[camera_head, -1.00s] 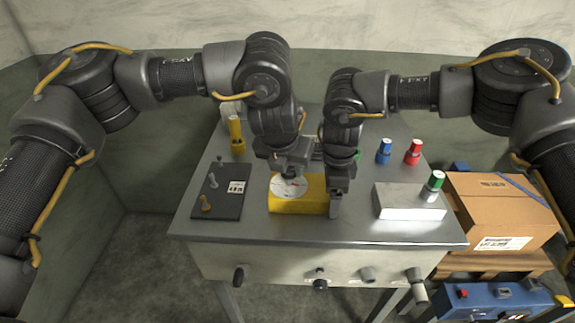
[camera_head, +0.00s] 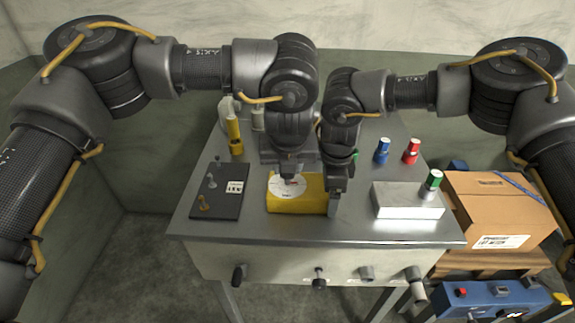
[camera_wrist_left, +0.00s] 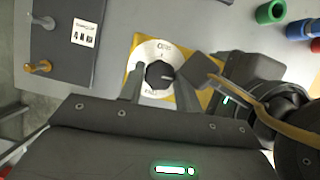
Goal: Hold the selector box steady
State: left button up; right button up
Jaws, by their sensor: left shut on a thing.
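The yellow selector box (camera_head: 292,206), with a round white dial plate on its face, sits on the grey metal table (camera_head: 230,225). The left wrist view shows a black knob (camera_wrist_left: 158,74) at the middle of the white dial. My left gripper (camera_head: 291,176) is over the dial from behind, and its fingers (camera_wrist_left: 160,92) are on either side of the knob, shut on it. My right gripper (camera_head: 334,203) is at the right end of the box, with a finger against or close beside it. Its other finger is hidden, so its grip on the box is unclear.
A dark panel (camera_head: 217,200) with small levers lies left of the box. A cardboard carton (camera_head: 498,212) is beside the table. The front strip of tabletop is clear.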

pick_arm(q)
jog(key=o, duration=1)
jog(key=shift+c, duration=0.2)
jog(key=s+r, duration=0.2)
jog(key=s, duration=0.5)
jog(key=s+r, duration=0.2)
jog(key=s, duration=0.5)
jog(key=shift+d+r, duration=0.3)
jog(key=shift+d, duration=0.1)
